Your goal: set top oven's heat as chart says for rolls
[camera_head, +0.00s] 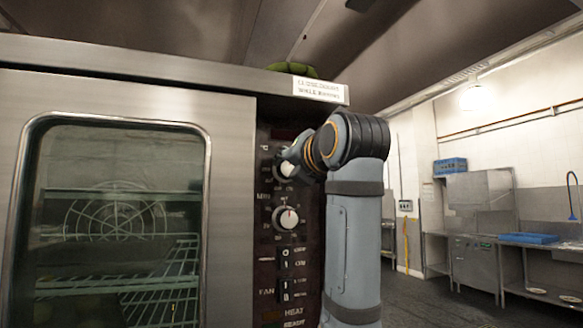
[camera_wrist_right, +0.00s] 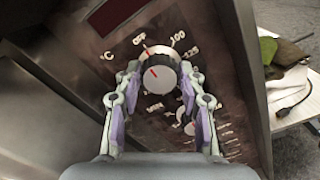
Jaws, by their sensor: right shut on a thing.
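The top oven's control panel (camera_head: 268,248) stands right of its glass door. My right gripper (camera_wrist_right: 156,88) is shut on the upper knob (camera_wrist_right: 158,72), a finger on each side. The knob has a pale face and a red mark pointing up and left, near OFF. Its dial shows °C, OFF, 100 and 125; other numbers are hidden or unreadable. In the head view the gripper (camera_head: 290,168) partly covers this knob. A lower knob (camera_head: 286,218) with a red mark is free. No chart for rolls can be made out. My left gripper is out of view.
The steel oven door (camera_head: 226,190) is closed, with racks and a fan guard behind glass. A white sign (camera_head: 320,90) with mostly unreadable text sits at the top edge. Switches (camera_head: 285,260) lie below the knobs. Open floor and a sink area lie right.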

